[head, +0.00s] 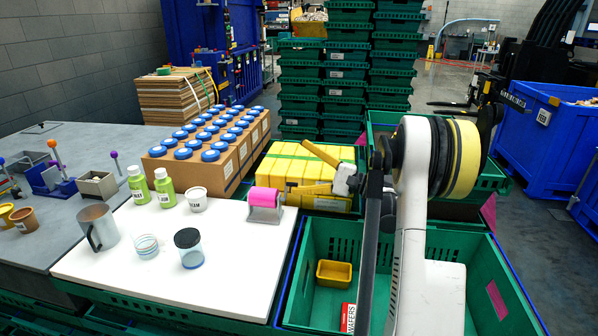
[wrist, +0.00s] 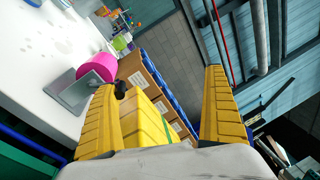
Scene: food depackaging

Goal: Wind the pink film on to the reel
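A bright pink roll of film (head: 265,197) sits in a small grey metal stand (head: 263,214) at the right edge of the white board. It also shows at the left of the wrist view (wrist: 97,67), with the stand's flat grey plate (wrist: 68,94) beside it. A small black knob (wrist: 120,90) is by the roll, close to the tip of one finger. I cannot make out a loose film end. My gripper (head: 298,168) has two yellow fingers spread wide and empty, just right of the roll. In the wrist view the gripper (wrist: 161,79) is open, with nothing between the fingertips.
Yellow boxes (head: 296,166) stand in a green crate behind my gripper. Brown cartons of blue-lidded jars (head: 209,157) are behind the white board (head: 165,262). A clear jar with a black lid (head: 188,248) and green bottles (head: 164,187) stand on it. A green crate (head: 311,285) is in front.

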